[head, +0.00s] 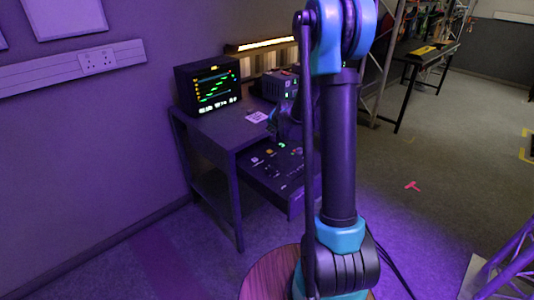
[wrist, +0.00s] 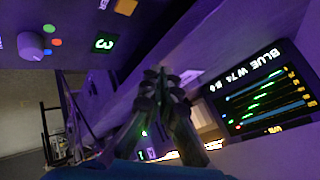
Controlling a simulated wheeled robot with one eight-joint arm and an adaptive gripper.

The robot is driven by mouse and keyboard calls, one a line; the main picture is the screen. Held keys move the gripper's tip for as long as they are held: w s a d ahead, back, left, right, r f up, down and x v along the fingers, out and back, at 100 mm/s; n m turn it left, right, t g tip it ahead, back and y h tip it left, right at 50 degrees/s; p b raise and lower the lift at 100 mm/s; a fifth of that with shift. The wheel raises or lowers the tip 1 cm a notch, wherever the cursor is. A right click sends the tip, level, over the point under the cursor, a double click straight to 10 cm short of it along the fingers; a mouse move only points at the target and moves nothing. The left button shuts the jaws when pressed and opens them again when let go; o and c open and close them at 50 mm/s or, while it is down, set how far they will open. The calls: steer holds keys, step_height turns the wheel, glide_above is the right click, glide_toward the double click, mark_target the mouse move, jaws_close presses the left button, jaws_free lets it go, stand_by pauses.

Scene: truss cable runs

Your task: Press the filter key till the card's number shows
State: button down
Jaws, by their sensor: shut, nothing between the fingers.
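A control panel (head: 265,178) with keys and a small green display (head: 282,145) sits below the desk top. In the wrist view the green display (wrist: 104,43) reads 3, beside an orange key (wrist: 126,6); I cannot tell which key is the filter key. A white card (head: 257,117) lies on the desk; it looks partly hidden behind my fingers in the wrist view (wrist: 191,76), and its number is not readable. My gripper (wrist: 163,74) is shut and empty, apart from the orange key. In the head view my arm largely hides it.
A monitor (head: 212,86) with coloured traces stands on the desk (head: 210,133); in the wrist view its screen (wrist: 265,93) reads "BLUE W74". A grey box (head: 280,86) stands beside it. A knob (wrist: 32,42) and coloured buttons are on the panel.

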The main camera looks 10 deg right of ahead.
mark_target(270, 152)
steer(key=shift+f, duration=4.4)
steer(key=shift+f, duration=0.2)
steer(key=shift+f, duration=0.2)
steer(key=shift+f, duration=0.4)
steer(key=shift+r, duration=0.8)
steer(key=shift+r, duration=2.5)
